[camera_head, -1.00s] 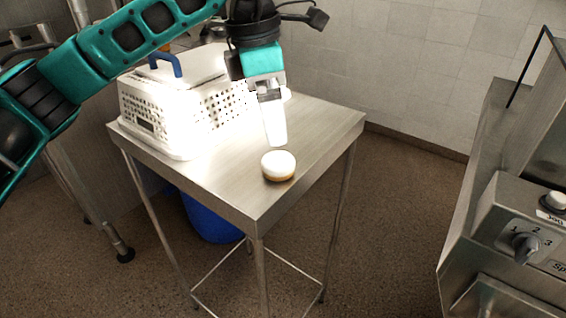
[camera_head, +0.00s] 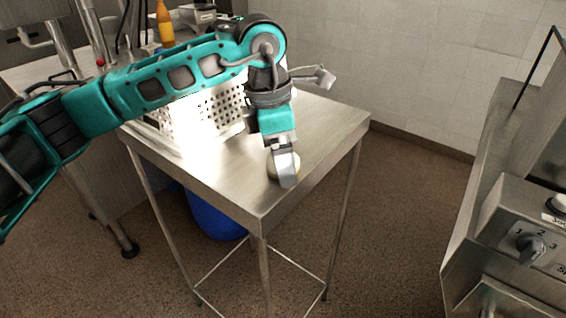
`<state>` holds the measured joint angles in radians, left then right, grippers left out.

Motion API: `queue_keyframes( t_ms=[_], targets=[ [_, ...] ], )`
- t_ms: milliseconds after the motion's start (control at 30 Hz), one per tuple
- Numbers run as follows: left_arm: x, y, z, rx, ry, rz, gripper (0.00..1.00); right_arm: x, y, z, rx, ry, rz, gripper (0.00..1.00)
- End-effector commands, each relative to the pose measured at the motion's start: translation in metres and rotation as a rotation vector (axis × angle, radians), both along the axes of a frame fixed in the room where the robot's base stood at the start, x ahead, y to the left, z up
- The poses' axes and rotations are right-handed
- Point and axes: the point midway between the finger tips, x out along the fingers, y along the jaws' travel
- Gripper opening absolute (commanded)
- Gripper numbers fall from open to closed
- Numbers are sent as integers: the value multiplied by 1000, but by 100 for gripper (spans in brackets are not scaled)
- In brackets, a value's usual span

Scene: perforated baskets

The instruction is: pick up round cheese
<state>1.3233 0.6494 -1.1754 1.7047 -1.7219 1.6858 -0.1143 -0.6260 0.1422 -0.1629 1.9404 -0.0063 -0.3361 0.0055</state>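The round cheese (camera_head: 296,162) sits on the steel table (camera_head: 240,195) near its front corner. It is pale on top and mostly hidden behind my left gripper. My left gripper (camera_head: 286,176) points down right at the cheese, with a finger in front of it. One finger overlaps the other from this angle, so I cannot tell whether they are open or touching the cheese. My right gripper is not in view.
A white perforated basket (camera_head: 215,115) stands on the table's back left, partly behind my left arm. A blue bin (camera_head: 214,218) is under the table. A steel appliance with a knob (camera_head: 530,248) stands at the right. The table's right side is clear.

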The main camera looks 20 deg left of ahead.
Motion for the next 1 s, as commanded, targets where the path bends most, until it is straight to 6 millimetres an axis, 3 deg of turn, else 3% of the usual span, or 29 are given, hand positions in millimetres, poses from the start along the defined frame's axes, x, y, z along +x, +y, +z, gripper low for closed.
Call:
queue_keyframes(
  t_ms=[67,600,1000],
  targets=[
    [0,0,0,0,0,0,82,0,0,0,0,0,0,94],
    [0,0,1,-1,0,0,30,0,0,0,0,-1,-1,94],
    [0,0,9,-2,-2,0,29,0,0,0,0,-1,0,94]
  ],
)
